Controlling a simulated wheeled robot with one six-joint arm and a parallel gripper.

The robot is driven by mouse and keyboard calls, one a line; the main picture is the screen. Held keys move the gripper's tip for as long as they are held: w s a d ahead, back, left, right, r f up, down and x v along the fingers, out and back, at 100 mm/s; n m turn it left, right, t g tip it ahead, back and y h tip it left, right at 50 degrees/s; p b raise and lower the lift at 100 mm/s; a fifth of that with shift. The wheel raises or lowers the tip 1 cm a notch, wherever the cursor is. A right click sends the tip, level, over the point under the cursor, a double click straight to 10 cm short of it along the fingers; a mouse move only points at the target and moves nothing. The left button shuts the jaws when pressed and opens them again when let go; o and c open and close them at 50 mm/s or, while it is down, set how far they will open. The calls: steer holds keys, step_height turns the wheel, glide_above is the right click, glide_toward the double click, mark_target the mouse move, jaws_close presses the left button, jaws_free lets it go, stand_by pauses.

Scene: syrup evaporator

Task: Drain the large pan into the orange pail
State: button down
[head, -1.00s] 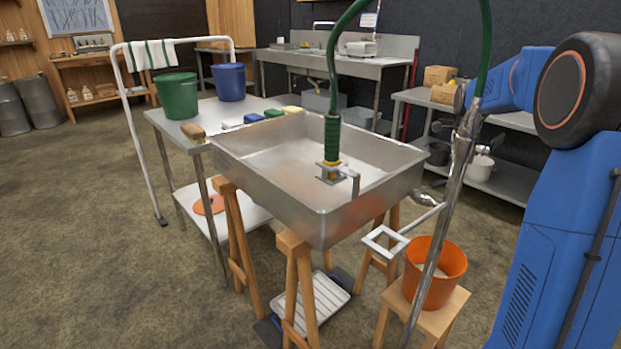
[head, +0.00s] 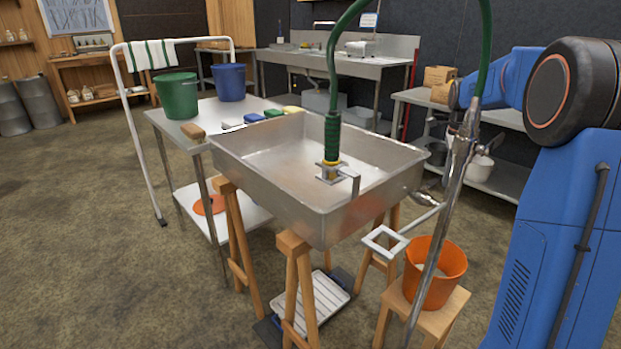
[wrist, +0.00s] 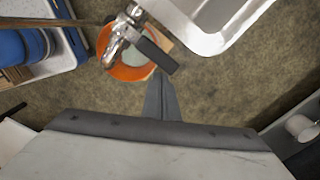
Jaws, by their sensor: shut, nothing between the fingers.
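The large pan (head: 270,190) is a deep metal pan on wooden trestles in the head view; its corner also shows in the wrist view (wrist: 215,42). The orange pail (head: 415,283) stands on a wooden stool below the pan's right side, with a pale surface inside; it also shows in the wrist view (wrist: 128,73). A metal tap (wrist: 118,42) with a dark bar handle (wrist: 156,55) sits over the pail. My gripper (wrist: 160,82) is shut and empty, its tips right by the handle's end. I cannot tell whether they touch it. The head view does not clearly show it.
A green hose (head: 332,130) hangs into the pan from a metal pole (head: 440,235) in front. A square frame (head: 385,241) is beside the pail. A table (head: 165,122) with green (head: 177,97) and blue (head: 231,84) buckets stands at left. The left floor is open.

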step_height(320, 180, up, 9)
steer(key=s+d, duration=0.1)
steer(key=shift+s+f, duration=0.2)
steer(key=shift+s, duration=0.05)
stand_by(0.5)
steer(key=shift+d, duration=0.15)
